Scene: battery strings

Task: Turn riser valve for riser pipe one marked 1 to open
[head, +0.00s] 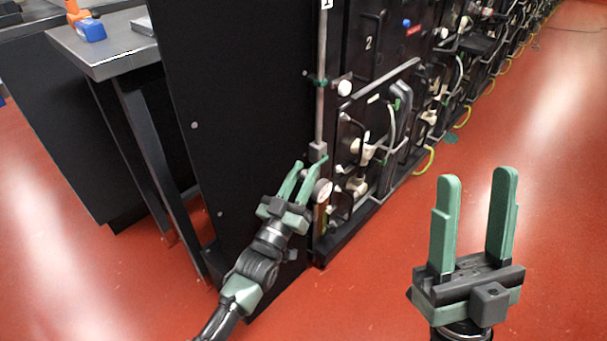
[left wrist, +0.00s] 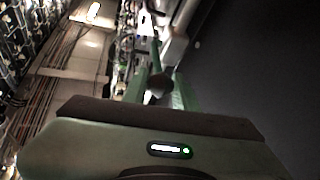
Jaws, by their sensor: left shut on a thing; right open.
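In the left wrist view a dark rounded piece (left wrist: 158,86) shows between the fingers. The handle's angle cannot be told. My right gripper (head: 477,180) is open and empty, upright over the floor.
A black side panel (head: 240,110) stands beside my left arm. Battery racks (head: 400,100) with hoses and gauges run back to the right. A pressure gauge (head: 323,190) is close to my left fingers. A grey table (head: 110,47) is at the left. The red floor at right is clear.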

